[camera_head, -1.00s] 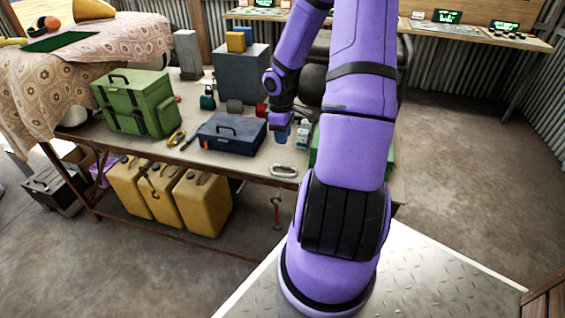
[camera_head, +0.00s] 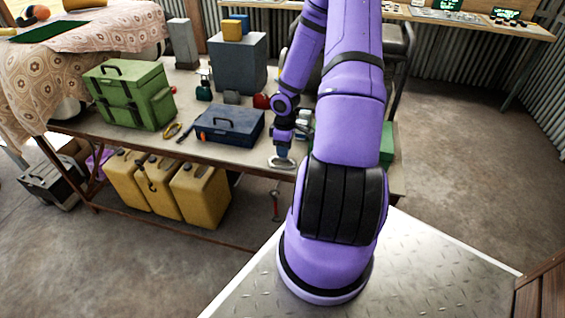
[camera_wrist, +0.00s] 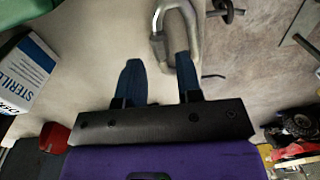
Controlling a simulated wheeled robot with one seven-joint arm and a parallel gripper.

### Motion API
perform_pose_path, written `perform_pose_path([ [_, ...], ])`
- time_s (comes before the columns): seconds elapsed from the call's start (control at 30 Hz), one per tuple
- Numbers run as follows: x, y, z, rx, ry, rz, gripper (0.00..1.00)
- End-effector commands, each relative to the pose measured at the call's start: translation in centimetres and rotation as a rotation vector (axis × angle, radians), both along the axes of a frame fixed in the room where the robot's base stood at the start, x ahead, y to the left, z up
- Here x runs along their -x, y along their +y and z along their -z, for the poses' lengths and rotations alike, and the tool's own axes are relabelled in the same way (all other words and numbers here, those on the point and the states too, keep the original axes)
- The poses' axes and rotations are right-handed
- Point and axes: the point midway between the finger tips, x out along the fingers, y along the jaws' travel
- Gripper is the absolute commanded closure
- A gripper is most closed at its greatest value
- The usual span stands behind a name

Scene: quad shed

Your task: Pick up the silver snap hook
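The silver snap hook (camera_head: 283,167) lies on the workbench near its front edge, right of the blue toolbox. In the wrist view the hook (camera_wrist: 157,46) is at the top centre, a grey metal loop partly cut off by the frame. My gripper (camera_head: 283,151) is right over the hook in the head view. In the wrist view my gripper (camera_wrist: 158,62) has its two blue fingers apart with nothing held between them. The right fingertip overlaps the loop's lower part; I cannot tell whether it is above it or inside it.
The blue toolbox (camera_head: 228,125) and the green case (camera_head: 130,95) stand to the left on the workbench (camera_head: 150,140). A white box marked "STERILE" (camera_wrist: 22,70) is at the left of the wrist view. Yellow cans (camera_head: 200,192) stand below. A red-ended hook (camera_head: 276,208) hangs below the front edge.

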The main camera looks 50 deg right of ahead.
Motion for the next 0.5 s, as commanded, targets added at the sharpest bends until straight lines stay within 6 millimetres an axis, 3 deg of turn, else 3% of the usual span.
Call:
perform_pose_path([
  [0.2,0.1,0.2,2.8,-0.002,0.001,-0.001,0.67],
  [0.5,0.1,0.2,3.3,-0.001,0.0,0.001,0.67],
])
